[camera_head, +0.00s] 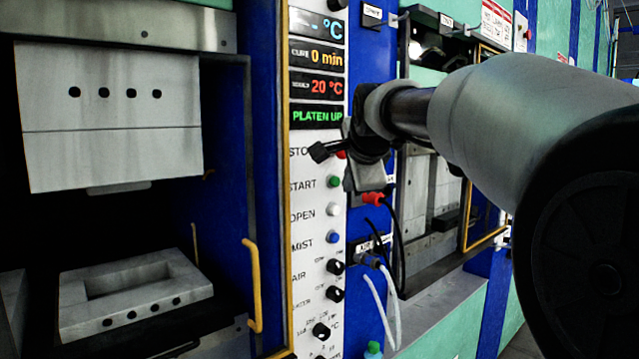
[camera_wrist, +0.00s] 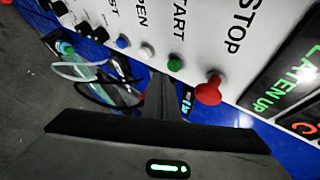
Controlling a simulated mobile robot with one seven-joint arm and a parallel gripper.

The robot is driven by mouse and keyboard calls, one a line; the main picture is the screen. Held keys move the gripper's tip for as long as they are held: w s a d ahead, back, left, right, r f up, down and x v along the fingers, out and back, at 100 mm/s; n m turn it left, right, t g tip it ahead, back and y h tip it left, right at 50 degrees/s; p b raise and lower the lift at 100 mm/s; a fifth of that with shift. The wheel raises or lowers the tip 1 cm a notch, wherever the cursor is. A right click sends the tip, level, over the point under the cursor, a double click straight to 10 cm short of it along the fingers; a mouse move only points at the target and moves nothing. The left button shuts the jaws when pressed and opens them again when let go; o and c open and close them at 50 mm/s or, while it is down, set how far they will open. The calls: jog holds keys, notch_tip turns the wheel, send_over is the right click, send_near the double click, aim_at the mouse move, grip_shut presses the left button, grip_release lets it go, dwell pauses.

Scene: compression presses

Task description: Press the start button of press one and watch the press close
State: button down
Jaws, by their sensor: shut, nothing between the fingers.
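The control panel (camera_head: 303,230) carries the green START button (camera_head: 333,182), with the red STOP button (camera_head: 341,155) above it. The wrist view shows START (camera_wrist: 175,63) and STOP (camera_wrist: 208,90) side by side. My gripper (camera_head: 318,152) is shut and empty, with its tips in front of the panel near STOP. In the wrist view the shut fingers (camera_wrist: 160,82) point at the panel just left of START; contact cannot be told. The press at left stands open, its upper block (camera_head: 112,110) well above the lower mould (camera_head: 135,300). The display (camera_head: 317,117) reads PLATEN UP.
White OPEN (camera_head: 333,209) and blue MIST (camera_head: 333,236) buttons sit below START, with black knobs under them. A yellow handle (camera_head: 253,285) stands left of the panel. Hoses and cables (camera_head: 392,290) hang at its right. Another press (camera_head: 430,200) stands behind my arm.

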jog(key=shift+w, duration=0.1)
dwell(0.5)
jog(key=shift+w+a, duration=0.3)
